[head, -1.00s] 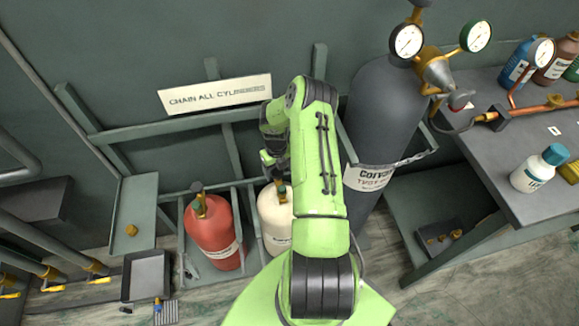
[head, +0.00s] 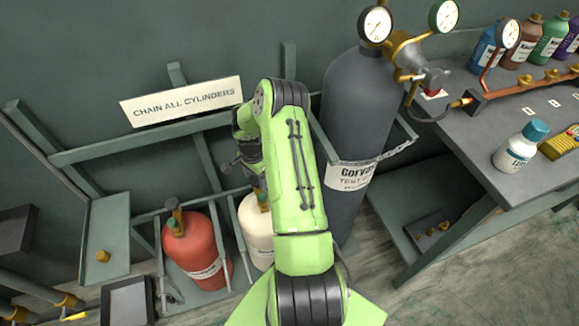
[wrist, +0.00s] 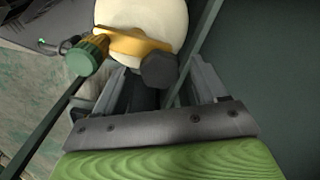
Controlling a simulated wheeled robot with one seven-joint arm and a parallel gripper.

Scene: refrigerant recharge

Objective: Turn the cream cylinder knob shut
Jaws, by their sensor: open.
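The cream cylinder (head: 257,228) stands in a rack, partly hidden behind my arm in the head view. Its pale top (wrist: 145,13) also shows in the wrist view, with a brass valve (wrist: 128,42) on it. The valve carries a ribbed green knob (wrist: 87,56) at the left and a dark faceted knob (wrist: 159,70) at the right. My gripper (wrist: 157,74) is open, with the dark knob between its fingertips in the picture. I cannot tell whether the fingers touch it. The green knob lies outside the left finger. In the head view my gripper (head: 250,175) is just above the cylinder's valve.
A red cylinder (head: 195,250) stands left of the cream one. A tall grey chained cylinder (head: 355,120) with gauges stands close on the right. Rack bars (head: 210,165) run behind. A workbench (head: 475,150) with bottles is at the right.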

